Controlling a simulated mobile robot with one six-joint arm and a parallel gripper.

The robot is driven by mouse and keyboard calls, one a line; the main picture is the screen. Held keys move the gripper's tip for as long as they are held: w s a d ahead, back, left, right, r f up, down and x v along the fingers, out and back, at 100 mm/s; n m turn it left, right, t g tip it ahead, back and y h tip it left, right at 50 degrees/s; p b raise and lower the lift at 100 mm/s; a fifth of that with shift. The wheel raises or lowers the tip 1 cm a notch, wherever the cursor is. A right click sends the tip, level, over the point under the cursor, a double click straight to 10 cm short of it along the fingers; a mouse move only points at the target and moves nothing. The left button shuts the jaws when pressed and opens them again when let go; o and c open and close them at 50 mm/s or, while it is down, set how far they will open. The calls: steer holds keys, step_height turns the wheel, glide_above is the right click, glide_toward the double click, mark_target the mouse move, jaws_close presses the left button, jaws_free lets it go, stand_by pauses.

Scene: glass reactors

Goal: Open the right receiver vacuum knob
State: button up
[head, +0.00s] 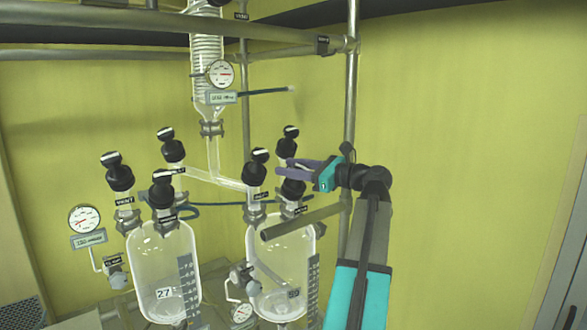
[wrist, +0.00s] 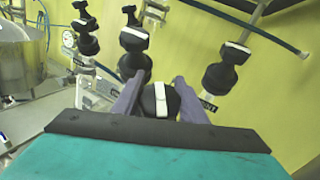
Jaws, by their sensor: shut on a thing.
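The right receiver (head: 282,262) is a clear glass vessel with several black knobs on its top. My gripper (head: 285,168) reaches in from the right, its purple fingers at the front-right knob (head: 293,188). In the wrist view the fingers (wrist: 160,90) stand on either side of a black knob (wrist: 160,100) with a white stripe and are shut on it. The stripe runs roughly along the fingers. The lower part of this knob is hidden by my gripper.
Close by stand another black knob (head: 258,160) and a rear knob (head: 290,133). The left receiver (head: 163,262) has its own knobs. A metal bar (head: 300,220) crosses below my gripper, and an upright pole (head: 351,80) stands behind it. Space to the right is clear.

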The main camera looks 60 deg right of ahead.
steer(key=n+y, duration=0.1)
steer(key=n+g+y+p, duration=0.1)
steer(key=n+y, duration=0.1)
steer(key=n+g+y, duration=0.1)
steer(key=n+y, duration=0.1)
steer(key=shift+a+p, duration=0.3)
steer(key=shift+a, duration=0.05)
steer(key=shift+s+a+f+n+g+y+p, duration=0.2)
steer(key=shift+n+g+y, duration=0.25)
steer(key=shift+n, duration=0.3)
steer(key=shift+a+n+g+y+p, duration=0.15)
steer(key=shift+n+g+y+p, duration=0.1)
steer(key=shift+n+g+y, duration=0.35)
steer(key=shift+s+a+f+n+g+y+p, duration=0.15)
steer(key=shift+n+g+y+p, duration=0.15)
steer(key=shift+n, duration=0.55)
steer(key=shift+y, duration=0.25)
steer(key=o, duration=1.1)
steer(key=shift+c, duration=0.2)
steer(key=shift+r, duration=0.1)
